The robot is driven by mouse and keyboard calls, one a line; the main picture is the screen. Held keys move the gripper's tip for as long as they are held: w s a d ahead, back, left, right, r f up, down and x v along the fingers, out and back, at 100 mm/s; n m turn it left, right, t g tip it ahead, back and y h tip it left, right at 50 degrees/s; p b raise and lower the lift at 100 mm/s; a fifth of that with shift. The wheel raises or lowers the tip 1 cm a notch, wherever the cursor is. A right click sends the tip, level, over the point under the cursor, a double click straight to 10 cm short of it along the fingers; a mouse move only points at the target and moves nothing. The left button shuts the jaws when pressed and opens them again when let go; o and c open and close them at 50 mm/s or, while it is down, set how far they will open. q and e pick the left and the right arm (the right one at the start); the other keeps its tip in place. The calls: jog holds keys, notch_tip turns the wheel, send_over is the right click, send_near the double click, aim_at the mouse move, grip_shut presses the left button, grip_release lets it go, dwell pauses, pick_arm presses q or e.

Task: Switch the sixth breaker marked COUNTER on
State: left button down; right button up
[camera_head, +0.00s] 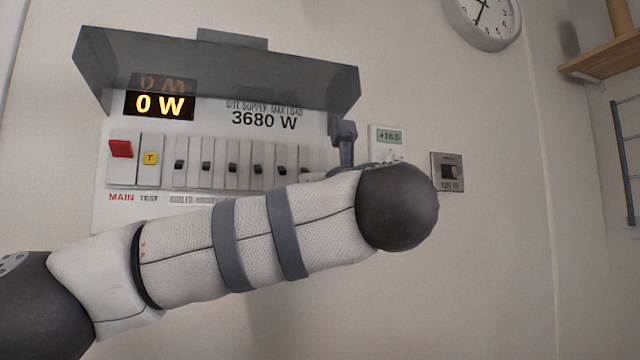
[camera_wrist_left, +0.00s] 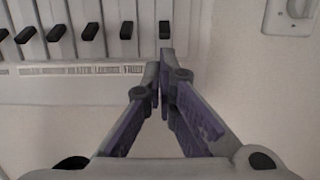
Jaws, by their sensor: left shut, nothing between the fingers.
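The breaker panel (camera_head: 146,198) is on the wall with a row of black-lever breakers. The rightmost breaker, sixth in the row, has its black lever (camera_wrist_left: 164,30) in the left wrist view, level with its neighbours. Its label is hidden behind my fingers, so COUNTER cannot be read. My left gripper (camera_wrist_left: 162,60) is shut and empty, its tips just below that lever; whether they touch it I cannot tell. In the head view my left arm covers the panel's lower right and most of the gripper. My right gripper is not in view.
A raised grey cover (camera_head: 220,70) juts out above the breakers. The display (camera_head: 159,105) reads 0 W. A red MAIN switch (camera_head: 121,149) and yellow TEST button (camera_head: 151,158) are at the left. A thermostat (camera_head: 386,138) and a wall switch (camera_head: 448,172) are to the right.

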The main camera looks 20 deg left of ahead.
pick_arm(q)
jog(key=x, duration=0.2)
jog(key=shift+w+a, duration=0.15)
jog(key=shift+w, duration=0.15)
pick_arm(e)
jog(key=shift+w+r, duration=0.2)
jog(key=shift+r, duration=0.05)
pick_arm(q)
jog(key=shift+s+r+p, duration=0.15)
jog(key=shift+s+p, duration=0.05)
jog(key=shift+p, duration=0.1)
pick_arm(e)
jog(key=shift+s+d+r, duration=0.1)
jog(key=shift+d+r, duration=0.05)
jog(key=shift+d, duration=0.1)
